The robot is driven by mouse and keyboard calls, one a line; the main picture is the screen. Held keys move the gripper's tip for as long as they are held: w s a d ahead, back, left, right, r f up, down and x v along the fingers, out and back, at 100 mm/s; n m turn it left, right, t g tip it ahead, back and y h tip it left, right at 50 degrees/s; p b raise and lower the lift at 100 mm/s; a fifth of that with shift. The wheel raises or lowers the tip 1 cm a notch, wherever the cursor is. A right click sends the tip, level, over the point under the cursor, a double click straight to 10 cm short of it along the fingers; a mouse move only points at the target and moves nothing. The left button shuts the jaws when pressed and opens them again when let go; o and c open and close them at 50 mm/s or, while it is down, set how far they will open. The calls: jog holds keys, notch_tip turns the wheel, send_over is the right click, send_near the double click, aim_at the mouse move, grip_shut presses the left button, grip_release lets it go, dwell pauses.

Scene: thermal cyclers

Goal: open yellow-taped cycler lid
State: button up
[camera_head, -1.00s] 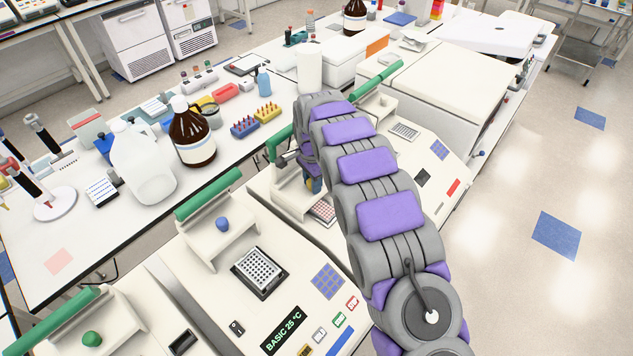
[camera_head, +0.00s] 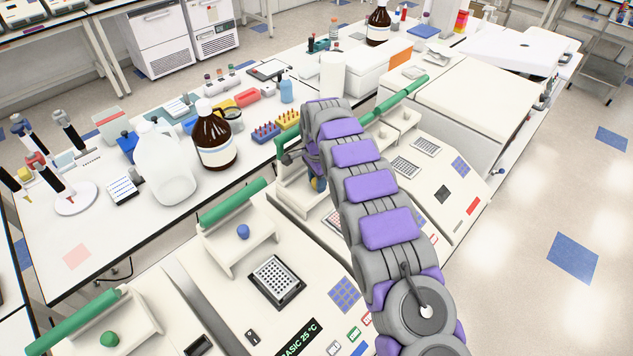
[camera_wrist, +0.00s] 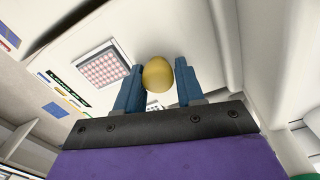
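The yellow knob (camera_wrist: 158,75) sits between the two blue fingers of my gripper (camera_wrist: 157,88) in the wrist view. The fingers are apart, one on each side; the left one is very near or touching the knob, and a narrow gap shows on the right. The knob belongs to the middle cycler (camera_head: 287,195), which has a green bar along its back. A red-dotted plate (camera_wrist: 103,68) shows in its block. In the head view my arm hides most of this cycler and its front panel. I see no yellow tape clearly.
A cycler with a blue knob (camera_head: 243,231) stands nearer, and one with a green knob (camera_head: 109,339) at lower left. Another cycler (camera_head: 440,185) stands beyond my arm. A brown bottle (camera_head: 214,142) and white jug (camera_head: 165,165) stand on the bench behind. Floor at right is clear.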

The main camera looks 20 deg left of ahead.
jog(key=o, duration=0.3)
jog(key=shift+w+d, duration=0.15)
jog(key=shift+d, duration=0.05)
jog(key=shift+o, duration=0.4)
jog(key=shift+s+d+r, duration=0.1)
jog(key=shift+s+d, duration=0.1)
jog(key=shift+d, duration=0.1)
jog(key=shift+a+r, duration=0.15)
jog(key=shift+r, duration=0.1)
notch_tip(320, 180, up, 17)
jog(key=p, duration=0.4)
jog(key=shift+d, duration=0.2)
jog(key=shift+w+f, duration=0.1)
